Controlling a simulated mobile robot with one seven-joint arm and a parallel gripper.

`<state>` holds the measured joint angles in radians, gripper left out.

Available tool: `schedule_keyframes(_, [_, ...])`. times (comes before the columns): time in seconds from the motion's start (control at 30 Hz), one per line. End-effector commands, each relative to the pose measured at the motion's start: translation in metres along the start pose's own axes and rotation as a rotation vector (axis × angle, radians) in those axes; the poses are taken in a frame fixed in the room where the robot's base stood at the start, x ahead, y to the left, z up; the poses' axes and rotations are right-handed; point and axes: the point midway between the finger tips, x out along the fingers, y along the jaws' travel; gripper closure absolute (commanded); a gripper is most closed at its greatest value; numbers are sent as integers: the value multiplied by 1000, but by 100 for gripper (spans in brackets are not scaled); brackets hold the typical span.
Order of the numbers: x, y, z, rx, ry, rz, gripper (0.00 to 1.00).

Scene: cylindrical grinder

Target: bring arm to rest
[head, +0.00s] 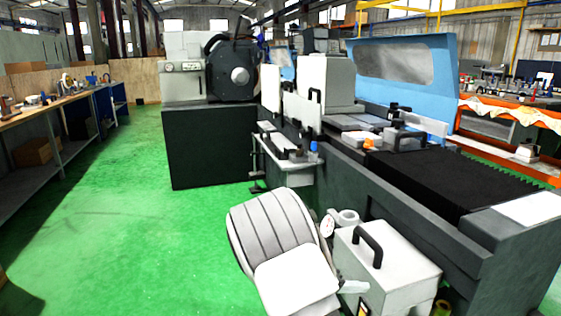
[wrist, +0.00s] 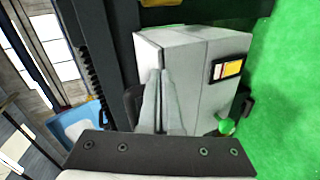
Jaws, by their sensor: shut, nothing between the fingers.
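My gripper (wrist: 158,78) shows in the wrist view with its two grey fingers together and nothing between them. In that view the fingers overlap a light grey box (wrist: 200,60) with a red and yellow label (wrist: 228,68). A dark handle is partly hidden behind the fingers. I cannot tell whether the fingers touch the box. In the head view a light grey box (head: 400,272) with a black handle (head: 369,244) stands at the bottom right, beside the grinder. Pale parts at the lower middle look like my arm, its tip close to the box's left side.
The long dark grinder bed (head: 440,185) with a blue guard (head: 405,72) fills the right side. A dark cabinet (head: 208,145) stands at the back. A workbench (head: 45,110) runs along the left. The green floor (head: 125,220) between bench and grinder is clear.

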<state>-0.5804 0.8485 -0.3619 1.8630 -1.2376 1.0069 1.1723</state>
Motion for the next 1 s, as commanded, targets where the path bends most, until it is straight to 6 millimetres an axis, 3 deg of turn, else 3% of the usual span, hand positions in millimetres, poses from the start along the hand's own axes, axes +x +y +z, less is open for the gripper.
schedule_keyframes(0.1, [-7, 29, 21, 46, -85, -96, 100])
schedule_keyframes(0.4, [-38, 82, 74, 135, -224, -357, 100])
schedule_keyframes(0.7, [-81, 123, 124, 221, -248, -622, 100])
schedule_keyframes(1.0, [-133, 154, 169, 305, -163, -855, 100])
